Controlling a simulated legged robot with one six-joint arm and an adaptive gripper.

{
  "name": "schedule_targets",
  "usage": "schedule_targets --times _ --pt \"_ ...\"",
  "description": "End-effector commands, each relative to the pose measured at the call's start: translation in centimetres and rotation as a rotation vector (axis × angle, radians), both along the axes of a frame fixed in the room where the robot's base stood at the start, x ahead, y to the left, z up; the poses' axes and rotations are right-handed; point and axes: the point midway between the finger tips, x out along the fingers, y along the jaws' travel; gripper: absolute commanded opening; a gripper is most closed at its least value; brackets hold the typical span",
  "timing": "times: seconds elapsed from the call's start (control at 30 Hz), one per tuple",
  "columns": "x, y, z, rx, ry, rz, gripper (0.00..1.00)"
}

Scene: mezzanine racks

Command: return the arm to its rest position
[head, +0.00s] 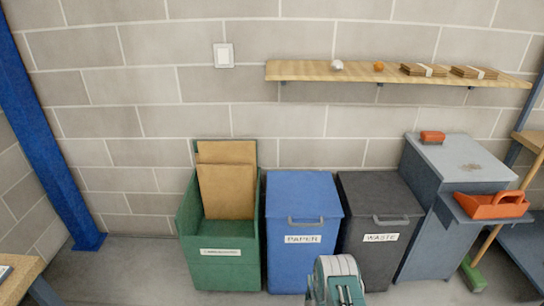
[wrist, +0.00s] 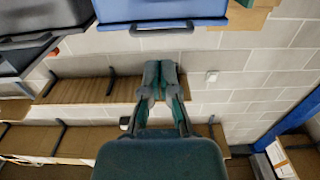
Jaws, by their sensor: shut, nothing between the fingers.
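My gripper (wrist: 160,70) shows in the wrist view with its two grey fingertips together and nothing between them. It is in front of the block wall, below the blue bin's edge in the picture, and touches nothing that I can see. In the head view, a grey and teal part of my arm shows at the bottom edge, in front of the blue and black bins. The fingers cannot be made out there.
A green bin (head: 222,272) with cardboard, a blue paper bin (head: 304,205) and a black waste bin (head: 379,200) stand along the wall. A wooden shelf (head: 300,71) hangs above.

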Motion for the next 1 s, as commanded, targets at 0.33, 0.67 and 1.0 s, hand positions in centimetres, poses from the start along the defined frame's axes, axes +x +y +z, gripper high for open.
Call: schedule_targets --times 0.33,0.67,1.0 --pt "2.9 0.0 3.6 0.002 0.042 0.0 0.0" --pt "6.5 0.0 10.3 0.004 0.126 0.0 0.0" --pt "8.6 0.0 22.2 0.006 0.283 0.002 0.0"
